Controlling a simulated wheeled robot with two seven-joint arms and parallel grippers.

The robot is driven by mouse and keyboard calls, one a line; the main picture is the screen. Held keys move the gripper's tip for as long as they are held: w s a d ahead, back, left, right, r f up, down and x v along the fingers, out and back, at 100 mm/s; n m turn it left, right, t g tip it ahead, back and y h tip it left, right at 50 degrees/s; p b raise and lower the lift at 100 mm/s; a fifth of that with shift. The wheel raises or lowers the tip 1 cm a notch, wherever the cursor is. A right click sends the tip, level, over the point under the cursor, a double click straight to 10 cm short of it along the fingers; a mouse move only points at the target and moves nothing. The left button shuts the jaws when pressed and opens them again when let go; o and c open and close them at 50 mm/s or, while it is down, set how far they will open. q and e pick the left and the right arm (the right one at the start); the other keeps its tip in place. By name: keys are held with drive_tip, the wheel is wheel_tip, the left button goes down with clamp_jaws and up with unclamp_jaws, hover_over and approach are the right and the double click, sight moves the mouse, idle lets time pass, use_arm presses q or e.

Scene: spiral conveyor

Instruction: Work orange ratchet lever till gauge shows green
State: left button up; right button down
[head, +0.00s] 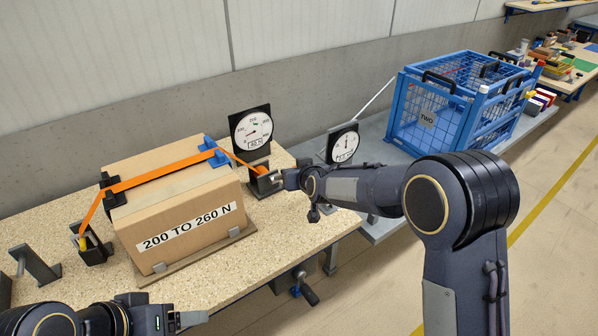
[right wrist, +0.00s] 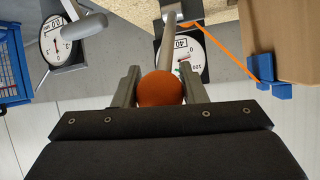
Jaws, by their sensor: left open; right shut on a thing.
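The ratchet lever shows in the right wrist view as a metal bar ending in a round orange knob (right wrist: 160,89). My right gripper (right wrist: 158,82) is shut on this knob, one finger on each side. In the head view the right gripper (head: 279,178) is at the ratchet, which its arm partly hides. An orange strap (head: 160,177) runs from the ratchet over a cardboard box (head: 180,225) marked "200 TO 260 N". The force gauge (head: 251,130) stands behind; its readout looks like 40 N, and its needle seems outside the small green mark. My left gripper (head: 190,319) is open and empty at the bottom left.
A second dial (head: 343,144) stands right of the ratchet. A blue wire cage (head: 440,110) stands on the grey bench to the right. Metal brackets (head: 35,264) stand at the speckled table's left.

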drive_tip(key=shift+w+a+r, duration=0.4)
drive_tip(key=shift+w+r, duration=0.15)
drive_tip(key=shift+r, duration=0.2)
drive_tip(key=c, duration=0.9)
unclamp_jaws()
drive_tip(key=shift+f, duration=0.1)
drive_tip(key=v, duration=0.7)
drive_tip(key=shift+s+b, duration=0.3)
drive_tip(key=shift+s, duration=0.05)
drive_tip(key=shift+d, duration=0.2)
